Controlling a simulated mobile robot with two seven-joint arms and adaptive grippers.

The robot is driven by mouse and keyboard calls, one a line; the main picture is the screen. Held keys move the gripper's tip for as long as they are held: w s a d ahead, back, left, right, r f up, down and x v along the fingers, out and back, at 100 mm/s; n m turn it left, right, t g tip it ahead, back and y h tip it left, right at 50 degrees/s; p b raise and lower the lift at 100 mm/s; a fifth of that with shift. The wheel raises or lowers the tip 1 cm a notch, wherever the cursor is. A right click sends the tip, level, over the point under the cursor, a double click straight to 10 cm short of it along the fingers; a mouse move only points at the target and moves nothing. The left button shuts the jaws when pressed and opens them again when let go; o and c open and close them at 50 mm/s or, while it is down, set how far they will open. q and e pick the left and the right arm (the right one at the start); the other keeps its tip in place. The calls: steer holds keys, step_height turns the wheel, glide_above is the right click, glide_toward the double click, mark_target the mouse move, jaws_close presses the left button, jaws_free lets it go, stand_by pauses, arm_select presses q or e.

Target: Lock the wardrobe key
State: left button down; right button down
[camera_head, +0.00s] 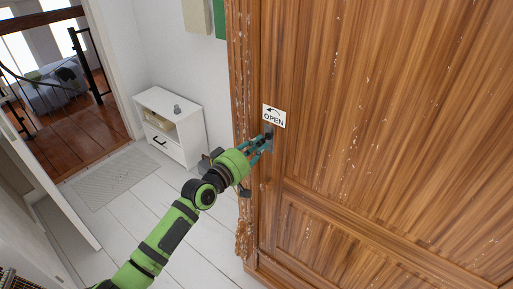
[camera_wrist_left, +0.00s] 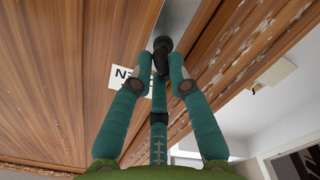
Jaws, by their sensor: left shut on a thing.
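The wooden wardrobe door (camera_head: 380,110) fills the right of the head view and is closed. A small white label (camera_head: 274,116) reading "OPEN" with a curved arrow is on it, just above the lock. My left gripper (camera_head: 265,141) is at the lock, its teal fingers closed together. In the left wrist view my left gripper (camera_wrist_left: 162,76) is shut on the dark key (camera_wrist_left: 162,46), which stands at a grey metal plate (camera_wrist_left: 176,20). The fingers hide part of the key, so its exact turn is hard to tell. My right gripper is not in view.
A white cabinet (camera_head: 188,147) with a small grey object (camera_head: 177,109) on top stands left of the wardrobe. A pale mat (camera_head: 107,178) lies on the white plank floor. An open doorway leads to a room with a bed (camera_head: 52,92) at the upper left.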

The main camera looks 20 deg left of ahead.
arm_select(q)
steer(key=m, duration=0.5)
steer(key=shift+m, duration=0.3)
steer(key=shift+f+m, duration=0.1)
steer(key=shift+m, duration=2.1)
steer(key=c, duration=1.2)
jaws_free()
steer(key=shift+s, duration=0.15)
steer(key=shift+s+a+f, duration=0.15)
steer(key=shift+s, duration=0.2)
steer(key=v, duration=1.1)
